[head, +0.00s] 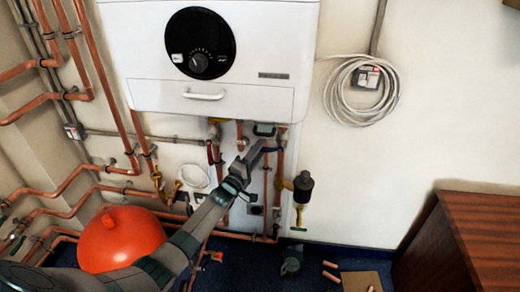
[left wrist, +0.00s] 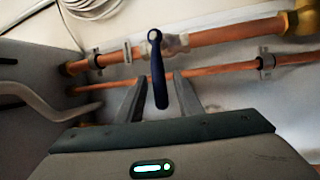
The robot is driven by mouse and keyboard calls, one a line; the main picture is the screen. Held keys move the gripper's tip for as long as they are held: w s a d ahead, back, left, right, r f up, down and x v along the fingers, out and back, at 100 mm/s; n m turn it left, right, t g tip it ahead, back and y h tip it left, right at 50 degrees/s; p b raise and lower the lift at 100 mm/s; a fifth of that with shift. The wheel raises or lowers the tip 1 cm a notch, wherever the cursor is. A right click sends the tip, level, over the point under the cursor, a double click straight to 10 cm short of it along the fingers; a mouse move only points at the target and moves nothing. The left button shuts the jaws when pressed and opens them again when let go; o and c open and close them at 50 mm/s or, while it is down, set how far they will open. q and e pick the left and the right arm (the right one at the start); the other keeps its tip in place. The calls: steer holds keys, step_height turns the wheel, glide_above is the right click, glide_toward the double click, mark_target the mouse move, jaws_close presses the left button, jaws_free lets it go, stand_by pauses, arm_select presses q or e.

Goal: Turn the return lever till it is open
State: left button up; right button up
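The return lever (left wrist: 158,72) is a dark blue handle on a pale valve body fitted to a copper pipe. In the left wrist view it hangs down from its round pivot, across the line of the pipe. My left gripper (left wrist: 158,96) is open, with one finger on each side of the lever's lower end and gaps showing on both sides. In the head view my left gripper (head: 265,144) is below the boiler, and a bit of the blue lever (head: 273,150) shows beside it. The rest of the valve is largely hidden there. My right gripper is not seen.
The white boiler (head: 205,98) hangs just above my left gripper. Copper pipes run close around it. A black-capped brass fitting (head: 303,187) stands to the right. An orange vessel (head: 120,239) is at lower left. The wall further right is mostly clear, above a wooden cabinet (head: 470,235).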

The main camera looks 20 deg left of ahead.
arm_select(q)
steer(key=shift+w, duration=0.15)
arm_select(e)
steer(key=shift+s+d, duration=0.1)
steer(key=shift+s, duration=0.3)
